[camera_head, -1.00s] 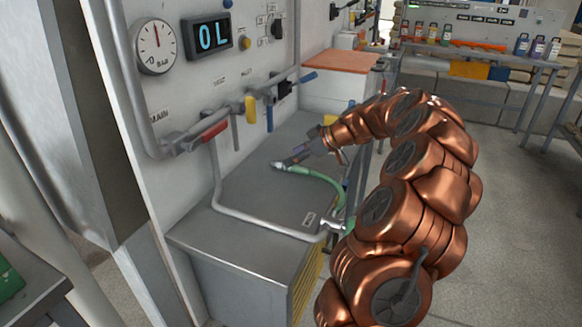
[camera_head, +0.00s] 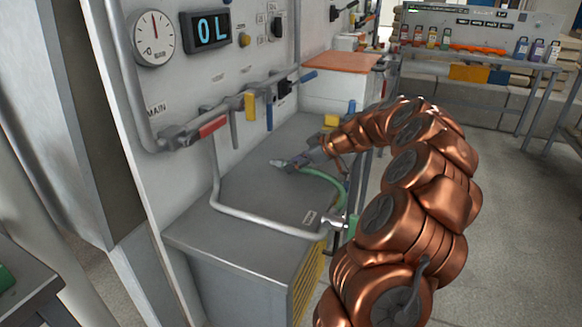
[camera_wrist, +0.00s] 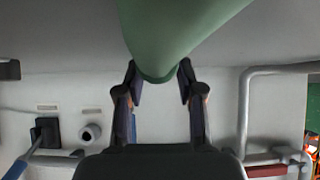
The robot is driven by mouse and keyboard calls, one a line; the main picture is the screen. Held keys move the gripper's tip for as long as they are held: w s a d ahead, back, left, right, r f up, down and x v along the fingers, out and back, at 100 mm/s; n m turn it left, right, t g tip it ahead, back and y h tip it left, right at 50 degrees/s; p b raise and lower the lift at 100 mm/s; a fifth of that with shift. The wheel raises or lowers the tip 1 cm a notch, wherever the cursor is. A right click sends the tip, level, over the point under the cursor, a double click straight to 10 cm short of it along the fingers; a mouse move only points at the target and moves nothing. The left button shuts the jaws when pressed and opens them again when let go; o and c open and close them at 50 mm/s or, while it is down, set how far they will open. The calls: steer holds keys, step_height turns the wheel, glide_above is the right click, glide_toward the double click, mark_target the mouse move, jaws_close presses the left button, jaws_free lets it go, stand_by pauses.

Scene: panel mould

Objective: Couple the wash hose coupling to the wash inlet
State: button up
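The green wash hose (camera_head: 325,176) arcs over the grey cabinet top, its pale coupling end (camera_head: 276,163) pointing left toward the wall panel. My gripper (camera_head: 298,160) is at the hose just behind that end. In the wrist view, its fingers (camera_wrist: 159,78) close on both sides of the green hose body (camera_wrist: 175,30), with no clear gap. The hose's other end meets a metal fitting (camera_head: 334,222) at the end of a grey pipe. A round stub with a dark hole (camera_wrist: 91,132) stands out from the wall in the wrist view; I cannot tell whether it is the wash inlet.
The panel carries a pressure gauge (camera_head: 153,38), a display reading "OL" (camera_head: 206,33), and pipework with a red handle (camera_head: 212,126) and a yellow handle (camera_head: 250,106). The grey pipe (camera_head: 217,180) bends low over the cabinet top (camera_head: 250,205). The middle of that top is clear.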

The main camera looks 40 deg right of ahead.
jaws_close()
steer(key=shift+r, duration=3)
